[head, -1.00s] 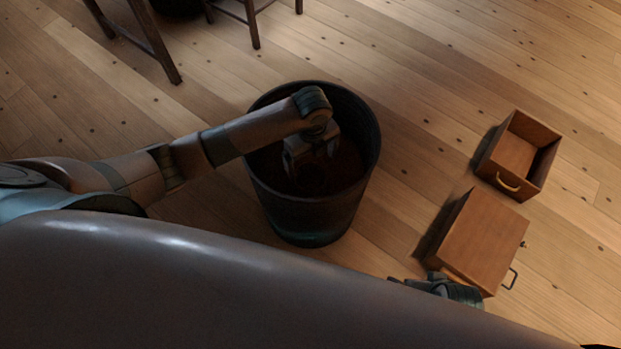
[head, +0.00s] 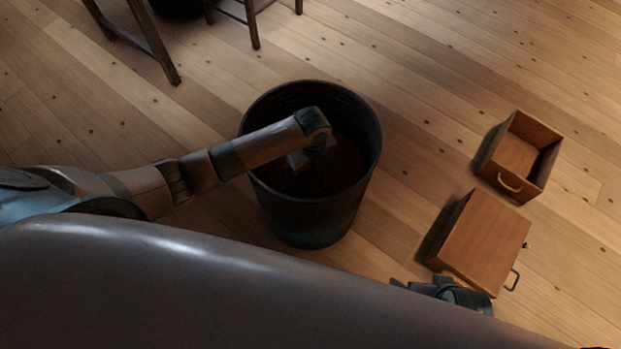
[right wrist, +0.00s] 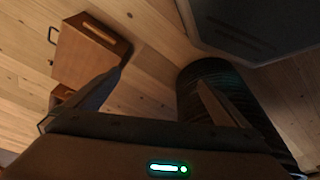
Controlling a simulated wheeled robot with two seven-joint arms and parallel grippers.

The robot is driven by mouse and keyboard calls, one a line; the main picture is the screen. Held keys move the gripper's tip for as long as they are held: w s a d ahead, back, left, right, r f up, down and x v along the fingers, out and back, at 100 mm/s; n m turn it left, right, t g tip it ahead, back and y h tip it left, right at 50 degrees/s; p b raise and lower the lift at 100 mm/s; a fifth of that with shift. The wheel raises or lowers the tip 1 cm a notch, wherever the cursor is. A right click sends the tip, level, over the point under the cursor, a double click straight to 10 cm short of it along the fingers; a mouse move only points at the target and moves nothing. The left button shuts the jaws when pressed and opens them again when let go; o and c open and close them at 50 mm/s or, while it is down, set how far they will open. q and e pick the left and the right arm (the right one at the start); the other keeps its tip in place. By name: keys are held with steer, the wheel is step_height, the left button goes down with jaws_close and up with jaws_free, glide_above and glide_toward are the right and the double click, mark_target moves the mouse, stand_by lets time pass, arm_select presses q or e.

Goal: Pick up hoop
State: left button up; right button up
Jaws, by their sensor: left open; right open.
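I cannot make out a hoop in any view; the inside of the dark bin is deep in shadow. The dark round bin (head: 310,220) stands upright on the floor in the middle of the head view. My left gripper (head: 308,182) reaches down inside the bin, open, its fingertips hard to see in the dark. My right gripper (right wrist: 160,100) is open and empty in the right wrist view, with the bin (right wrist: 205,75) beyond its right finger. In the head view only a part of my right arm shows, at the lower right.
A closed wooden box (head: 482,240) with a dark handle and an open wooden drawer (head: 513,188) lie on the floor to the right. A dark wooden stool or chair leg (head: 150,45) stands at the top left. Floor between bin and boxes is clear.

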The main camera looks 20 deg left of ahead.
arm_select(q)
step_height(320, 180, down, 4)
steer(key=shift+f+b, duration=0.1)
steer(key=shift+b, duration=0.25)
steer(key=c, duration=1.1)
